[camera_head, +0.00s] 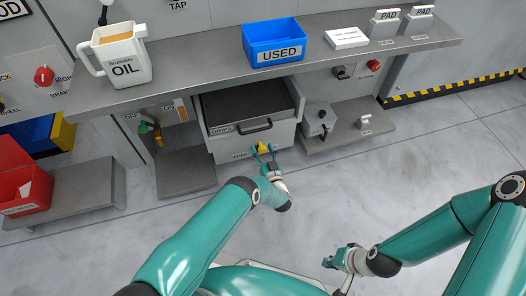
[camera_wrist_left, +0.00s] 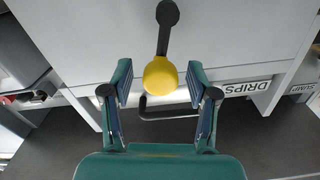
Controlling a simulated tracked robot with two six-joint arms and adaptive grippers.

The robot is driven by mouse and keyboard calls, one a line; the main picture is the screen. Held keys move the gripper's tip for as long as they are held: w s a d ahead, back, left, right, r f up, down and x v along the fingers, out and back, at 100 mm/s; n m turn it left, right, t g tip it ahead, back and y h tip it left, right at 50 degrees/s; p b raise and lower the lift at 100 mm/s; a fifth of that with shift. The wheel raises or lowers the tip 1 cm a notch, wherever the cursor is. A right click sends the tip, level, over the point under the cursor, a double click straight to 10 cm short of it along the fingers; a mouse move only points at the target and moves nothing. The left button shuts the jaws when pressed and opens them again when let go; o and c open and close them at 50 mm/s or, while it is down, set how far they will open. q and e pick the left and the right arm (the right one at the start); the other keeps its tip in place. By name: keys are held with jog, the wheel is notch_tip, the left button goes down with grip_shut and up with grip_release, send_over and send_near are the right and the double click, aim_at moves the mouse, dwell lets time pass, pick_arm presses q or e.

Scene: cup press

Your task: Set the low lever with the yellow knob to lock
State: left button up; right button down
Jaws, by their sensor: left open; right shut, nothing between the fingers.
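The low lever's yellow knob (camera_head: 263,147) is on the grey cabinet front below the drawer. In the left wrist view the round yellow knob (camera_wrist_left: 160,76) sits at the end of a dark lever arm (camera_wrist_left: 163,40), with its round pivot at the top of the picture. My left gripper (camera_head: 266,155) is at the knob. In the wrist view its open fingers (camera_wrist_left: 160,88) stand on either side of the knob, with a gap at each side. A small label left of the knob is too small to read. My right gripper (camera_head: 337,260) is shut and empty above the floor.
The drawer labelled DRIPS (camera_head: 222,130) and its dark handle (camera_head: 255,127) are just above the lever. A yellow-and-green valve handle (camera_head: 150,129) is to the left; a grey box (camera_head: 320,117) stands on a low shelf to the right. The floor in front is clear.

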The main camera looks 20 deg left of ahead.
pick_arm(q)
grip_shut()
jog(key=m+b, duration=0.1)
jog(key=d+m+b, duration=0.1)
jog(key=m+b, duration=0.1)
jog(key=w+f+m+b, duration=0.1)
jog(key=m+b, duration=0.1)
jog(key=shift+d, duration=0.3)
grip_release()
jog(key=shift+w, duration=0.1)
